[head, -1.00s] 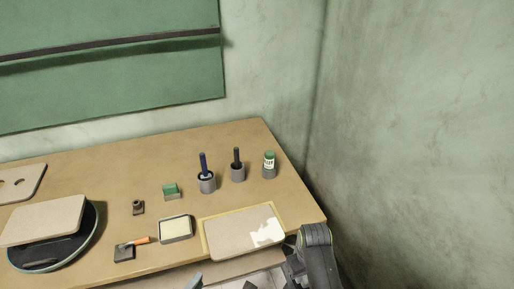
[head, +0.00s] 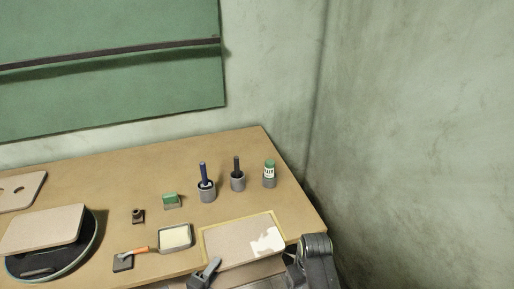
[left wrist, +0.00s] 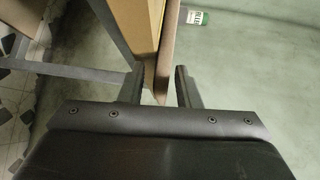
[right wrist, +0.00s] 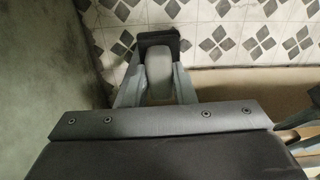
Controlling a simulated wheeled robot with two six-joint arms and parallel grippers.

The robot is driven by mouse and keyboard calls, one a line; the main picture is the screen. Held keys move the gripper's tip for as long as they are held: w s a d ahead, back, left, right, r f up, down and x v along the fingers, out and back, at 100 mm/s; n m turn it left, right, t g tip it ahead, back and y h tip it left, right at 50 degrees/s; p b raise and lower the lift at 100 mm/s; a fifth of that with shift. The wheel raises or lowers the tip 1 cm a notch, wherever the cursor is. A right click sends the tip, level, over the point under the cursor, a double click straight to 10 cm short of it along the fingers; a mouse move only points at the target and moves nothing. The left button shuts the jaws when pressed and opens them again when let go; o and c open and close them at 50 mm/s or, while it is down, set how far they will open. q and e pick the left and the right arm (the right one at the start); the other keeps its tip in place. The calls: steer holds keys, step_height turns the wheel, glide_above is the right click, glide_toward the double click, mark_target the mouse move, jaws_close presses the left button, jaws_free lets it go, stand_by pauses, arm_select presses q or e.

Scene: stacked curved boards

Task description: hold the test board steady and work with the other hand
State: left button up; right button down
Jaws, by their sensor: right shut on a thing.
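The test board (head: 235,243), beige with a white patch and a pale yellow border, lies flat at the table's front right edge. My left gripper (head: 208,272) is at its near edge. In the left wrist view, my left gripper (left wrist: 160,88) is open, with a brown edge between its fingers; I cannot tell whether they touch it. In the right wrist view, my right gripper (right wrist: 157,75) is shut on a grey rounded handle (right wrist: 158,60) with a dark block-like end (right wrist: 160,40), over the tiled floor.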

arm_select(q)
jaws_close()
steer(key=shift+s+f, duration=0.2)
steer(key=shift+f, duration=0.05)
stand_by(0.4)
